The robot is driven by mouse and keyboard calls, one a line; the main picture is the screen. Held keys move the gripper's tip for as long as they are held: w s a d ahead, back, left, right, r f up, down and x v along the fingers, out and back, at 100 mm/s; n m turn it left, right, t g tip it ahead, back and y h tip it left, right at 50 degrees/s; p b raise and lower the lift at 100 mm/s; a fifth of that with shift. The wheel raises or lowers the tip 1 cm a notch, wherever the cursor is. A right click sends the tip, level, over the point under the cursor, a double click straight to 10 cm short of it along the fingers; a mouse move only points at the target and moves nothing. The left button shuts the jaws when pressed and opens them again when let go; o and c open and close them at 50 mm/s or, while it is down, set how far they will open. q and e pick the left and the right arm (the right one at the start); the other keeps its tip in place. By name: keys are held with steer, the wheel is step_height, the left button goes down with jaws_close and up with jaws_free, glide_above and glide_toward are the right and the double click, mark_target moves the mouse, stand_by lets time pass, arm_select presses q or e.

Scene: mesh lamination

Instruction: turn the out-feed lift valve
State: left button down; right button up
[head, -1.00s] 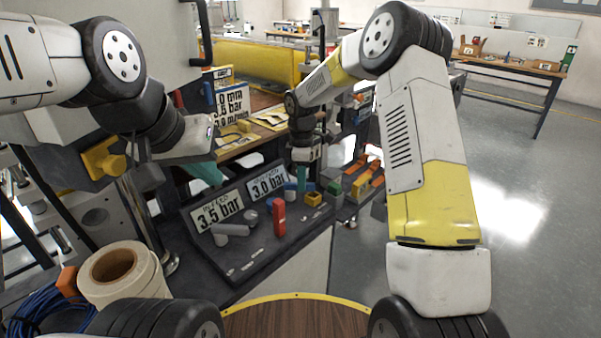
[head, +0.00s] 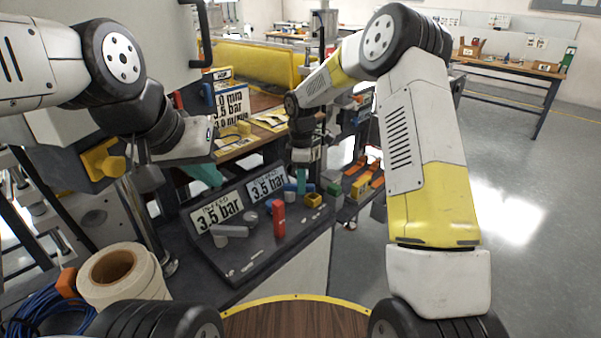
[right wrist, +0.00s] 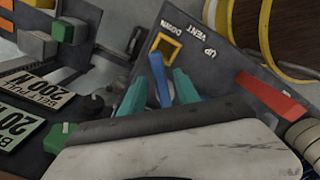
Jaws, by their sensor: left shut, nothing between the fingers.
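A blue lever (right wrist: 159,80), apparently the lift valve's handle, stands by a panel (right wrist: 205,65) lettered UP, VENT and DOWN in the right wrist view. My right gripper (right wrist: 160,82) has its teal fingers apart, one on each side of the lever; I see a gap to them. In the head view the right gripper (head: 305,172) points down over the bench, its fingers mostly hidden. My left gripper (head: 206,175) is shut and empty, above the left pressure sign (head: 216,212). Both pressure signs, including the right one (head: 268,184), read 3.5 bar.
A green block (head: 333,188) is close by. White tape rolls (head: 115,275) sit at front left. The floor at right is clear.

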step_height(320, 180, up, 8)
steer(key=shift+f, duration=0.2)
steer(key=shift+r, duration=0.1)
steer(key=shift+s+d+r, duration=0.1)
steer(key=shift+s+r, duration=0.05)
steer(key=shift+r, duration=0.15)
steer(key=s+d+r+m+t, duration=0.2)
steer(key=s+d+r+m, duration=0.2)
steer(key=s+r, duration=0.3)
steer(key=s+d+r+m+t, duration=0.1)
steer(key=s+d+r+m, duration=0.3)
steer(key=s+r, duration=0.3)
steer(key=s+d+m+t+y, duration=0.2)
steer(key=s+m, duration=0.6)
steer(key=s, duration=0.8)
steer(key=shift+s+d+r+m+t, duration=0.25)
steer(key=shift+d+t, duration=0.35)
steer(key=shift+d, duration=0.4)
